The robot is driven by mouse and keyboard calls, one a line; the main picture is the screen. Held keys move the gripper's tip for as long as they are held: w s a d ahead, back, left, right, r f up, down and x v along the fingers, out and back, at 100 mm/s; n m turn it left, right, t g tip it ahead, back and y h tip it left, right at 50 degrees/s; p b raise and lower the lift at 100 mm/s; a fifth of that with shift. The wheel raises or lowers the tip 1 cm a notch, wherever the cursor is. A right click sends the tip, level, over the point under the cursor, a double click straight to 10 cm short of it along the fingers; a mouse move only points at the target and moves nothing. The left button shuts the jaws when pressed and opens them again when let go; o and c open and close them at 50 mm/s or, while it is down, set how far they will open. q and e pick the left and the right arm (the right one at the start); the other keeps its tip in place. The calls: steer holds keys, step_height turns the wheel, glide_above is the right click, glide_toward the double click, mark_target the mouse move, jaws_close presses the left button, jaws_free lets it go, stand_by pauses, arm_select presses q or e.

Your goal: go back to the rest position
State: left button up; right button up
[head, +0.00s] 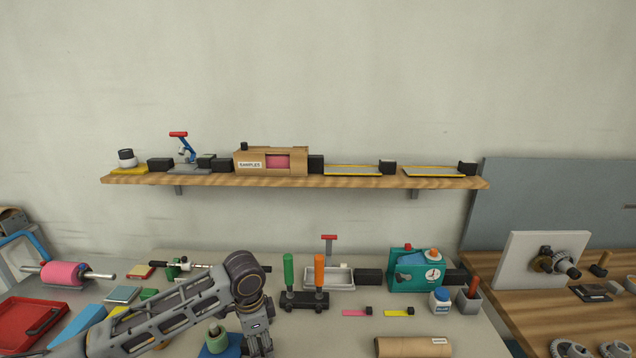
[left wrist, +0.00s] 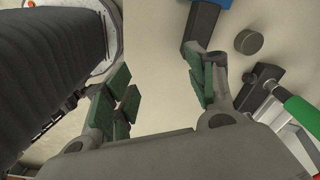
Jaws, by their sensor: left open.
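My left arm reaches in from the lower left in the head view, over the table (head: 480,335). Its wrist bends down, and the left gripper (head: 258,346) hangs low near the bottom edge, just right of a blue block with a green top (head: 218,342). In the left wrist view the left gripper (left wrist: 160,88) has its green-padded fingers spread wide, with only bare pale surface between them. No held object shows. My right gripper is in neither view.
A black stand with green and orange handles (head: 304,299) is close right of my left wrist. A grey tray (head: 328,277), a teal box (head: 416,270) and a cardboard roll (head: 412,347) lie further right. The wooden shelf (head: 300,182) runs along the wall above.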

arm_select(q)
steer(key=shift+s+d+f+n+t+h, duration=1.2)
steer(key=shift+s+d+f+n+h, duration=0.6)
steer(key=shift+s+d, duration=2.45)
steer(key=s+a+f+n+y, duration=0.2)
steer(key=s+a+n, duration=0.25)
steer(key=a, duration=0.35)
steer(key=s+a+f+n+y, duration=0.2)
steer(key=s+a+f+n, duration=0.15)
steer(key=s+a, duration=0.35)
step_height(320, 180, down, 33)
steer(key=s+a, duration=0.1)
steer(key=a, duration=0.1)
steer(key=s+a+f, duration=0.2)
steer(key=s+f, duration=0.7)
steer(key=s, duration=0.2)
steer(key=s+a+f+g, duration=0.1)
steer(key=s+a+f, duration=0.2)
steer(key=s+f, duration=0.7)
steer(key=shift+s+g, duration=0.3)
steer(key=shift+s, duration=0.2)
